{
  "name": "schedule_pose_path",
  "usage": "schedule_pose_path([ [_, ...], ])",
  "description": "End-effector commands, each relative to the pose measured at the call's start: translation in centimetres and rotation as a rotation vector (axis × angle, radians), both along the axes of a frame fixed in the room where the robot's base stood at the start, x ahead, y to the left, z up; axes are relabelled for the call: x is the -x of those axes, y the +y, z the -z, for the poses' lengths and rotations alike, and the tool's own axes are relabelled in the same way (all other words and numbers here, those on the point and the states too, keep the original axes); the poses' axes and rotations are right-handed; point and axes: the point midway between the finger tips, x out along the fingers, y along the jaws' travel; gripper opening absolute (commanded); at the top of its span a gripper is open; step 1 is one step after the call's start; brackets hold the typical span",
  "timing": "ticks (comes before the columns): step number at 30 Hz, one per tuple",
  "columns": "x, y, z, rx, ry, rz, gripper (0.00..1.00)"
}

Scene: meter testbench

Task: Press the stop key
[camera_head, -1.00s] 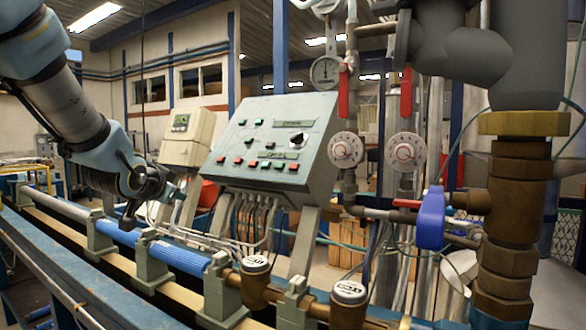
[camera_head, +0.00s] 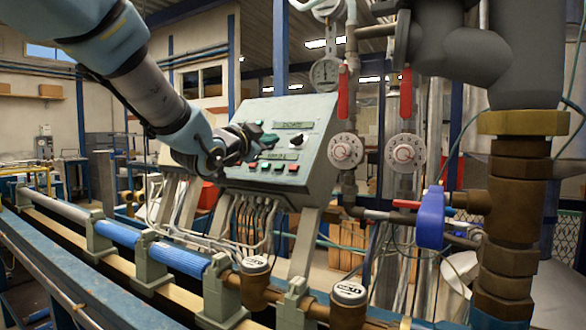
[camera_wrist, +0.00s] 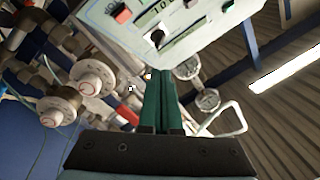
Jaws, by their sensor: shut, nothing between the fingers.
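The control panel (camera_head: 312,112) is a pale sloped box with red and green keys, small displays and a black knob (camera_head: 297,140). Red keys (camera_head: 293,167) show along its lower row. In the wrist view the green fingers of my gripper (camera_wrist: 161,74) are together and empty. The panel (camera_wrist: 207,32) fills the top there, with a red key (camera_wrist: 122,13) and the knob (camera_wrist: 157,38).
Two round dial valves (camera_head: 345,151) and red-handled pipes stand right of the panel. A blue valve handle (camera_head: 431,218) and brown pipe fittings are further right. A bench rail with a blue pipe (camera_head: 180,257) and brass meters (camera_head: 255,266) runs below.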

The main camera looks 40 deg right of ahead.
Motion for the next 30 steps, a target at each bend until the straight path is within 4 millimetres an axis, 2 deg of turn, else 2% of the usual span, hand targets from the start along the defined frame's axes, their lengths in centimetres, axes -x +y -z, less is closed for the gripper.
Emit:
schedule_pose_path([
  [5, -0.3, -1.0, 1.1, -0.001, 0.0, 0.0, 0.0],
  [18, -1.4, -5.1, 5.1, -0.001, 0.0, -0.001, 0.0],
  [30, -1.7, -6.3, 5.9, -0.001, 0.0, -0.001, 0.0],
])
